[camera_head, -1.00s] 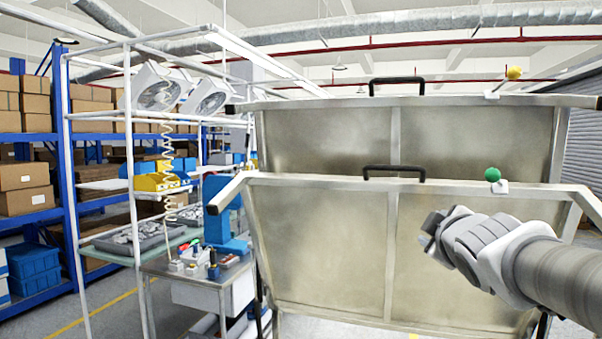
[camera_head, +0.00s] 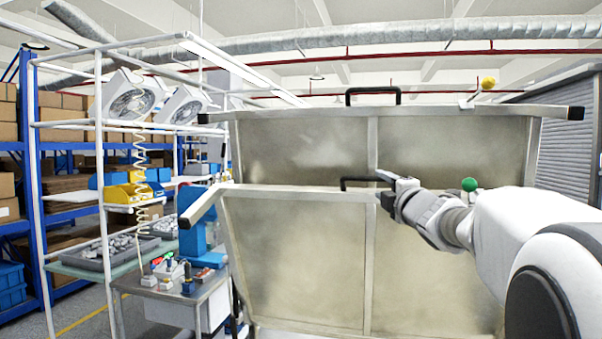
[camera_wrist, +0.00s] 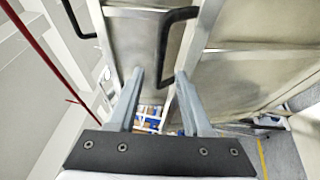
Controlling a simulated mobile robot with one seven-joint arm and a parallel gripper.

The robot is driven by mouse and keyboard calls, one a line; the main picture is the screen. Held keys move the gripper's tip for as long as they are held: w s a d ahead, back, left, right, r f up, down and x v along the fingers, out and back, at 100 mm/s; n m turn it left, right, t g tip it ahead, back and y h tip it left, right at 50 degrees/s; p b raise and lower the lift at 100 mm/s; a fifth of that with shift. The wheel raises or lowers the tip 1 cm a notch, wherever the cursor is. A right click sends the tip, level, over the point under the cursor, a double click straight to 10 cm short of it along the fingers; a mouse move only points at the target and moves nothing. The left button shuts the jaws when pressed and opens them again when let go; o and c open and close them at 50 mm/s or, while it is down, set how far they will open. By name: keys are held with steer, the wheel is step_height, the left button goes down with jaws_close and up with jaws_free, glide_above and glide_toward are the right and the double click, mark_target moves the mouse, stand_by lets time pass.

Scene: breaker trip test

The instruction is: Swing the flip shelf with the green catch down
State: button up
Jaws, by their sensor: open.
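The flip shelf with the green catch is the nearer framed panel (camera_head: 295,262), standing steeply raised. Its green ball catch (camera_head: 469,184) is at the top edge, right of my gripper. A black bar handle (camera_head: 352,180) sits on that top edge, partly hidden by my gripper (camera_head: 386,184). In the wrist view my gripper (camera_wrist: 160,78) is open, and the handle (camera_wrist: 164,48) appears between its two fingers. I cannot tell whether they touch it.
A second raised shelf (camera_head: 290,150) with a yellow catch (camera_head: 488,83) and its own black handle (camera_head: 372,91) stands behind. A small table with tools (camera_head: 212,290) and a white frame rack (camera_head: 100,200) are on the left.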

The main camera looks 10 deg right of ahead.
mark_target(366, 191)
steer(key=w+p, duration=0.1)
steer(key=w, duration=0.2)
steer(key=w+r+p, duration=0.1)
steer(key=w, duration=0.2)
steer(key=w+p, duration=0.1)
steer(key=w, duration=0.3)
steer(key=shift+w+r, duration=0.1)
steer(key=shift+r, duration=0.1)
steer(key=shift+c, duration=0.2)
jaws_close()
stand_by(0.9)
